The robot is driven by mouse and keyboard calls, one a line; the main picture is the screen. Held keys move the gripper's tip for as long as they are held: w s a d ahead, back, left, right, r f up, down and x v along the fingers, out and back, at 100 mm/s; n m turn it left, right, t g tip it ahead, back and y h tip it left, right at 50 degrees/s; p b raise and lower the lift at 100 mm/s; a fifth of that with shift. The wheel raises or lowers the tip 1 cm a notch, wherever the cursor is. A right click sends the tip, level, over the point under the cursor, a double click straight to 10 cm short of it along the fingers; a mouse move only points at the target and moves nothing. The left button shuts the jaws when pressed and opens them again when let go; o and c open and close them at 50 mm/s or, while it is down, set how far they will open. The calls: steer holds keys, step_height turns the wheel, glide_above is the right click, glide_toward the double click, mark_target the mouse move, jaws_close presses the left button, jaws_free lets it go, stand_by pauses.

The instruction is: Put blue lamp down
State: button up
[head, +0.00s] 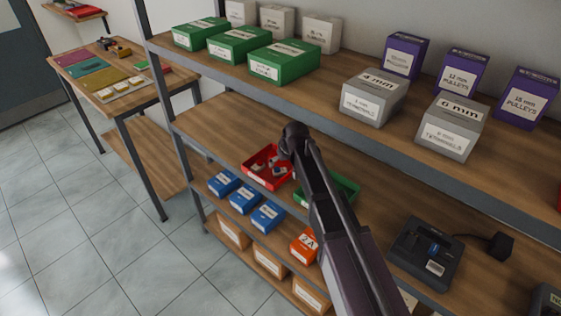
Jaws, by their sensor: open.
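No blue lamp can be made out for certain. The red tray holds several small red and whitish pieces. A green tray (347,188) lies right of it, partly hidden by my arm.
Green boxes (284,63), grey boxes (374,97) and purple boxes (461,72) stand on the upper shelf (330,92). Blue bins (245,201) and an orange bin (304,246) sit lower. A side table (128,104) stands at left. The middle shelf's left part (225,125) is bare.

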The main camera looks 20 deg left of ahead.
steer(key=shift+p+v, duration=1.9)
steer(key=shift+v, duration=0.5)
steer(key=s+d+m, duration=0.1)
steer(key=d, duration=0.6)
steer(key=s+d+m+h, duration=0.1)
steer(key=s+d, duration=0.1)
steer(key=d, duration=0.6)
steer(key=s+d+f+m+g+h, duration=0.1)
steer(key=s+d+m, duration=0.1)
steer(key=d, duration=0.6)
steer(key=s+d+m, duration=0.1)
steer(key=s+d, duration=0.2)
steer(key=d, duration=0.2)
steer(key=s+d+m+g+h, duration=0.1)
steer(key=s+d, duration=0.2)
steer(key=d, duration=0.3)
steer(key=s+d+m, duration=0.2)
steer(key=s+d, duration=0.2)
steer(key=d, duration=0.2)
steer(key=shift+s+f+g+h, duration=0.1)
steer(key=shift+f+g+h, duration=0.2)
steer(key=shift+g, duration=0.1)
steer(key=shift+a, duration=0.1)
steer(key=shift+s, duration=0.1)
